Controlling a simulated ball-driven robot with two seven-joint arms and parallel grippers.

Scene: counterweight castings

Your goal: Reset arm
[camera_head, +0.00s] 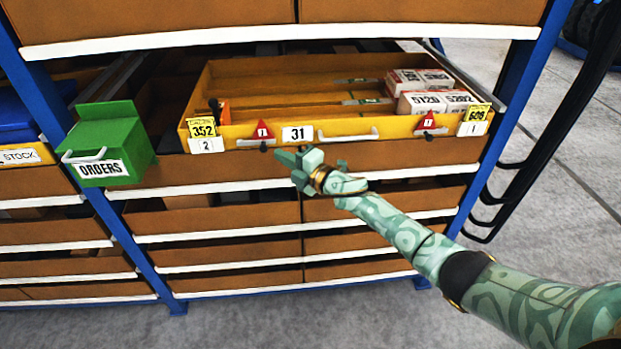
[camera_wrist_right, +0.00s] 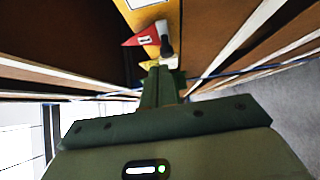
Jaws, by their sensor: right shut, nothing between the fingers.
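My right arm comes in from the lower right in the head view. Its green patterned gripper (camera_head: 291,158) is in front of the pulled-out drawer (camera_head: 365,125), just below its front edge near the label 31. The right gripper is shut and empty. In the right wrist view its shut fingers (camera_wrist_right: 163,82) point at the drawer front, near a red triangle tag (camera_wrist_right: 142,41) and a dark knob (camera_wrist_right: 166,45). I cannot tell whether the fingers touch the drawer. My left gripper is not in view.
The open drawer holds white boxes (camera_head: 432,101) at its right and an orange item (camera_head: 220,112) at its left. A green ORDERS box (camera_head: 106,140) hangs at the left. Blue shelf posts (camera_head: 495,120) frame the rack. Black curved bars (camera_head: 545,130) stand at the right. Grey floor (camera_head: 330,318) is free in front.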

